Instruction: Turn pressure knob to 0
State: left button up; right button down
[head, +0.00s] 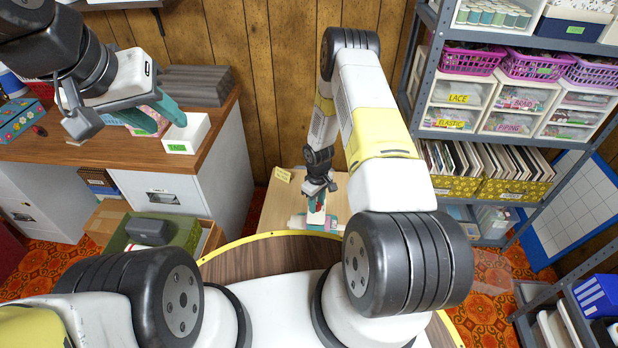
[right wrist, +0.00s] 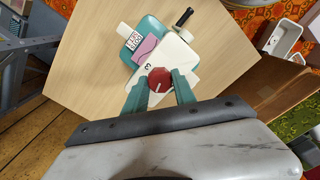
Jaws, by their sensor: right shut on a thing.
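The pressure knob (right wrist: 159,79) is red with a thin white pointer line and sits on the end of a small teal and white sewing machine (right wrist: 178,52). A dark numeral that looks like a 3 shows on the white face beside the knob. My right gripper (right wrist: 160,86) has its teal fingers on both sides of the knob and is shut on it. In the head view my right gripper (head: 318,200) is low at the machine (head: 328,224), mostly covering it. My left gripper (head: 162,120) is open and empty above the wooden counter.
The machine stands on a pale wooden table (right wrist: 90,70) with bare room around it. A white box with a green label (head: 186,134) and a grey stack (head: 196,84) are on the counter (head: 70,145) at left. Metal shelves (head: 424,60) with baskets and drawers stand at right.

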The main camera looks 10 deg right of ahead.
jog(key=n, duration=1.4)
dwell(0.4)
jog(key=c, duration=1)
grip_release()
notch_tip(320, 180, up, 8)
jog(key=shift+f, duration=0.1)
